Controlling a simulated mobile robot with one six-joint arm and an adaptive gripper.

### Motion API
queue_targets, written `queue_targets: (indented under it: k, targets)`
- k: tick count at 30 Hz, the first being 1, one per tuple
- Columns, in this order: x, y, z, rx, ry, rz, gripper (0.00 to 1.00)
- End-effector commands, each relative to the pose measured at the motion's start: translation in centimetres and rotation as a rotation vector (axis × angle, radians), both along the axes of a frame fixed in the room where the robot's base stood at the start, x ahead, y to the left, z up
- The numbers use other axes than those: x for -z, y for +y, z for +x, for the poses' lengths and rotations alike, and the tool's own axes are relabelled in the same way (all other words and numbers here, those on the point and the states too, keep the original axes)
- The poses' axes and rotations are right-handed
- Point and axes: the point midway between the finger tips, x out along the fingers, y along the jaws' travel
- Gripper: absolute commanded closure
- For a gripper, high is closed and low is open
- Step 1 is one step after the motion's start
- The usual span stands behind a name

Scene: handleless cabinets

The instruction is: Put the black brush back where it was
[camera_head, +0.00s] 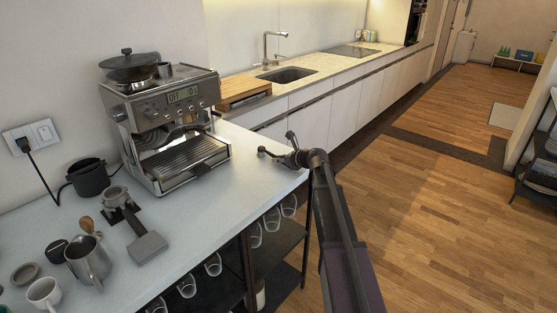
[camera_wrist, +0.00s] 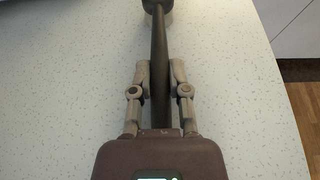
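The black brush (camera_wrist: 159,50) has a dark, straight handle that runs up the middle of the wrist view to a dark round head at the top edge. My gripper (camera_wrist: 160,70) has its two fingers on either side of the handle, and they look closed on it. In the head view my gripper (camera_head: 287,152) is over the right end of the white counter, right of the coffee machine. The brush's small dark head (camera_head: 262,150) points left toward the machine there. Whether the brush touches the counter is hard to tell.
The coffee machine (camera_head: 168,125) stands on the white counter (camera_head: 215,195). A portafilter (camera_head: 148,246), metal pitcher (camera_head: 88,260), black cup (camera_head: 88,177) and white cup (camera_head: 44,292) are at left. Glasses sit on shelves below. The counter between machine and gripper is clear.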

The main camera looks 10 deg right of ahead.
Motion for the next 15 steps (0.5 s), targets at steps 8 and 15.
queue_targets:
  k: [8,15]
  targets:
    - [-0.02,0.0,0.0,0.0,0.0,0.0,0.38]
    - [-0.04,0.0,0.0,0.0,0.001,-0.001,0.38]
